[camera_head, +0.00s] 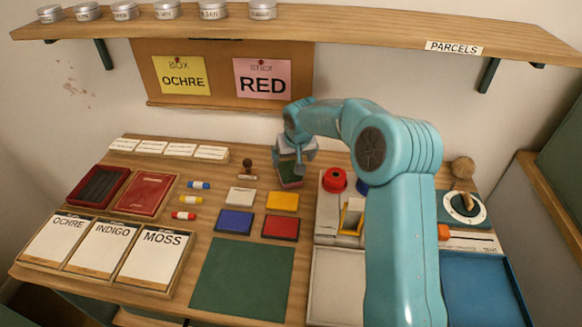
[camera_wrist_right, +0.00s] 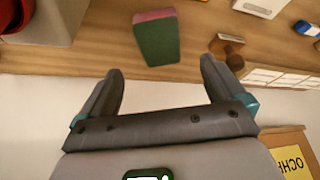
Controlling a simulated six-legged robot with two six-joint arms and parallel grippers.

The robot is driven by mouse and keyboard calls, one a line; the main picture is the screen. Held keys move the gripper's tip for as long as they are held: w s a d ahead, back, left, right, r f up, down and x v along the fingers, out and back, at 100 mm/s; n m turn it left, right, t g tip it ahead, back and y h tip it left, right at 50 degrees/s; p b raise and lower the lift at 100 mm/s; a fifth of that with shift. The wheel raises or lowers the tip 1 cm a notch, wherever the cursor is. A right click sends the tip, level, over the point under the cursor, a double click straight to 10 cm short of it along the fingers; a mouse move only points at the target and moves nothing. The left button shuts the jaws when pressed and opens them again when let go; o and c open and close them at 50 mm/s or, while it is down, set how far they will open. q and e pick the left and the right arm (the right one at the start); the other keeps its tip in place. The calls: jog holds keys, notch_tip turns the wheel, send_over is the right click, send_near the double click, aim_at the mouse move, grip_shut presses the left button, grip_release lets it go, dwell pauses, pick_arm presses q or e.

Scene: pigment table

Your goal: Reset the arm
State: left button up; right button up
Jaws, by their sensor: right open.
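My right arm (camera_head: 395,200) reaches up from the lower right and bends left over the back of the table in the head view. Its gripper (camera_head: 297,165) hangs near the table's back edge, by a green and pink block (camera_head: 290,182). In the right wrist view the gripper's two fingers (camera_wrist_right: 160,75) are apart with nothing between them. The block also shows there (camera_wrist_right: 156,42), standing on the wood beyond the fingertips and apart from them. My left gripper is in neither view.
A wooden stamp (camera_head: 248,168) stands just left of the block. Coloured pads, including a yellow one (camera_head: 283,201), lie in front. A red button (camera_head: 335,180) is to the right. A shelf (camera_head: 350,32) with several tins overhangs the back. The green mat (camera_head: 240,280) is clear.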

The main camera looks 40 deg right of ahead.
jog(key=shift+v, duration=1.25)
